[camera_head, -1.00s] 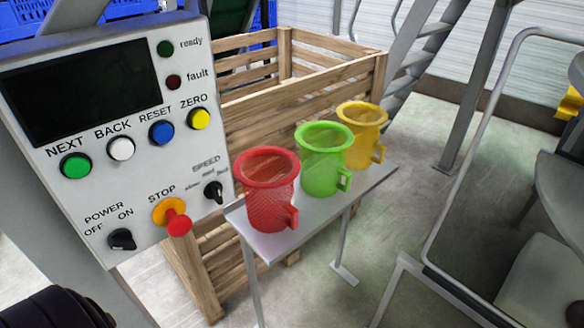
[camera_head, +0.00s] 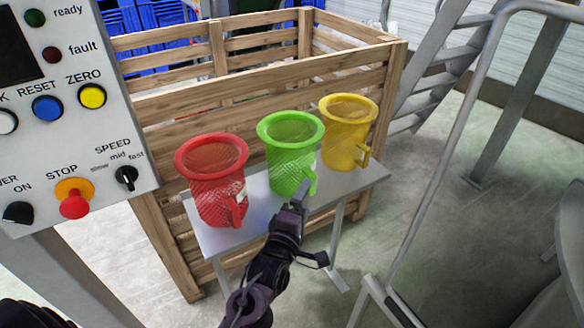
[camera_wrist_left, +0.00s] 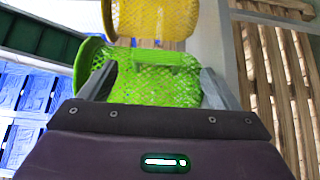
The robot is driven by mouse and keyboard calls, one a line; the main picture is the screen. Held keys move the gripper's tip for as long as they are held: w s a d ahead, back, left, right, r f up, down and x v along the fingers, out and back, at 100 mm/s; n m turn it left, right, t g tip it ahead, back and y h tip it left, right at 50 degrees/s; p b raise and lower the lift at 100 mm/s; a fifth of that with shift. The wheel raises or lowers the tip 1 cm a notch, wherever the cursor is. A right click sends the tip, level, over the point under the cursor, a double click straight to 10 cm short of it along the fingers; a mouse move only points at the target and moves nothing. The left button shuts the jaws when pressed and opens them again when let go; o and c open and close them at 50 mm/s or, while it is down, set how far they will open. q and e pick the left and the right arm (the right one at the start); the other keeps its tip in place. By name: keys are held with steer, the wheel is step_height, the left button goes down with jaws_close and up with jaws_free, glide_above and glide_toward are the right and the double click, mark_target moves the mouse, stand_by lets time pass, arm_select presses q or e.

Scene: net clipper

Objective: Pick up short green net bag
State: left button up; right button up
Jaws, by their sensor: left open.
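The short green net bag (camera_head: 290,150) stands upright in the middle of a row of three on a small grey stand, its mouth held wide by a round rim. My left gripper (camera_head: 301,192) is open at the bag's lower front right, beside its small green tab. In the left wrist view, the green bag (camera_wrist_left: 155,80) shows between the two spread fingers (camera_wrist_left: 160,90). I cannot tell whether the fingers touch it. My right gripper is not in view.
A red net bag (camera_head: 212,180) stands left of the green one and a yellow one (camera_head: 347,135) right. The stand (camera_head: 215,240) is narrow, with a wooden crate (camera_head: 170,105) behind. A control panel (camera_head: 120,150) is at left, a metal railing (camera_head: 440,180) at right.

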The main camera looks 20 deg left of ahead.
mark_target(311, 193)
arm_select(q)
steer(key=w+p, duration=0.1)
steer(key=w, duration=0.5)
steer(key=shift+a+r, duration=0.1)
steer(key=shift+r, duration=0.05)
steer(key=c, duration=1)
